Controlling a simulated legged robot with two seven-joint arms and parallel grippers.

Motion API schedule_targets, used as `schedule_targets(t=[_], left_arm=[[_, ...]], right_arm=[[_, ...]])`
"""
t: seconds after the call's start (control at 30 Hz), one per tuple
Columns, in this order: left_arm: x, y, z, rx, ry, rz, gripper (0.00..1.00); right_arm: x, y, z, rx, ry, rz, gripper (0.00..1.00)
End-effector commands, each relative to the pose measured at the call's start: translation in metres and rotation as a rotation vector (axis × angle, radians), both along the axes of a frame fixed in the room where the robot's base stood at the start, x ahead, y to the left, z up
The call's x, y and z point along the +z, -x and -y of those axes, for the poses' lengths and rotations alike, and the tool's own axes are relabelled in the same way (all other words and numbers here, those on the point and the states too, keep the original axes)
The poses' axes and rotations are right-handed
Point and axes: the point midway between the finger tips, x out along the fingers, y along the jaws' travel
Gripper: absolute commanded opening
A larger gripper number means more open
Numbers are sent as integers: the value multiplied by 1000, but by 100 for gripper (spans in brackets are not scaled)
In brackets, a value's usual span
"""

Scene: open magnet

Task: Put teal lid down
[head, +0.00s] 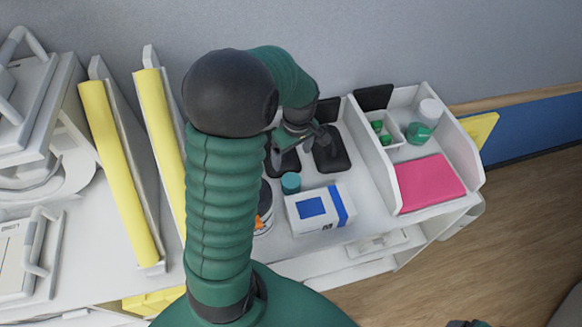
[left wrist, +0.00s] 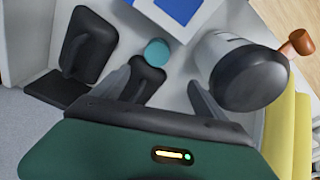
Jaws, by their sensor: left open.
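The teal lid (head: 290,182) is a small round piece on the white counter, just behind the white and blue box. It also shows in the left wrist view (left wrist: 157,52), apart from the fingers and beyond their tips. My left gripper (head: 303,143) hangs over the back of the counter, behind the lid and near the black pads. A dark piece at the bottom edge of the head view looks like part of my right gripper (head: 467,323), mostly cut off.
A white and blue box (head: 318,208) stands in front of the lid. A canister with a dark top (left wrist: 248,75) is close by, mostly hidden by my arm in the head view. Black pads (head: 331,150) lie behind. A white divided tray (head: 392,185) holds a pink block (head: 430,183).

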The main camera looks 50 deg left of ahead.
Motion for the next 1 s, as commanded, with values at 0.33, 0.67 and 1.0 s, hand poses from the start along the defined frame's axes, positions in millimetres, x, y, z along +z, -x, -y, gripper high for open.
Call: schedule_targets(t=[0.33,0.67,1.0], left_arm=[[-74,0,-7,23,2,-5,83],[-122,-2,-13,21,1,0,83],[-168,-9,-15,21,0,1,83]], right_arm=[[17,1,0,0,0,-2,80],[30,1,0,0,0,-2,80],[53,1,0,0,0,-2,80]])
